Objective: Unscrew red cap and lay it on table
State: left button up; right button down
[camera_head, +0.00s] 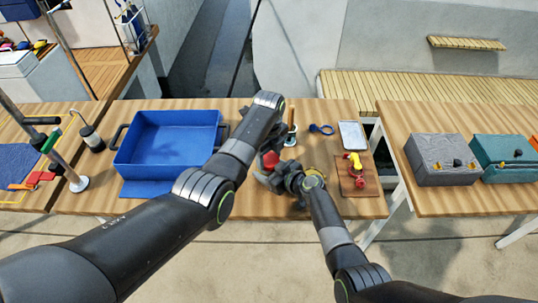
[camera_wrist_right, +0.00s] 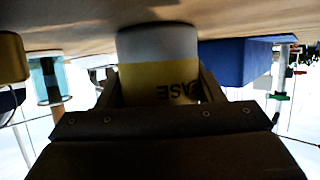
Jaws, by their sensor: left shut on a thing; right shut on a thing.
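The red cap (camera_head: 270,160) shows in the head view near the middle of the table, among the dark parts of both grippers. My left gripper (camera_head: 272,151) reaches down to it from the far side and is shut on it; its fingers are mostly hidden. My right gripper (camera_head: 268,178) comes in from the right, just in front of the cap. In the right wrist view it is shut around a white and yellow jar (camera_wrist_right: 158,75) lettered "ASE". The jar is mostly hidden in the head view. I cannot tell whether cap and jar still touch.
A blue bin (camera_head: 165,150) stands left on the wooden table (camera_head: 95,195). To the right are a white tray (camera_head: 352,135) and a brown board (camera_head: 368,185) with a red and yellow fitting (camera_head: 356,163). A blue ring-shaped item (camera_head: 322,129) lies behind.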

pick_arm(q)
jog(key=n, duration=0.6)
jog(key=shift+n, duration=0.4)
jog(key=o, duration=1.1)
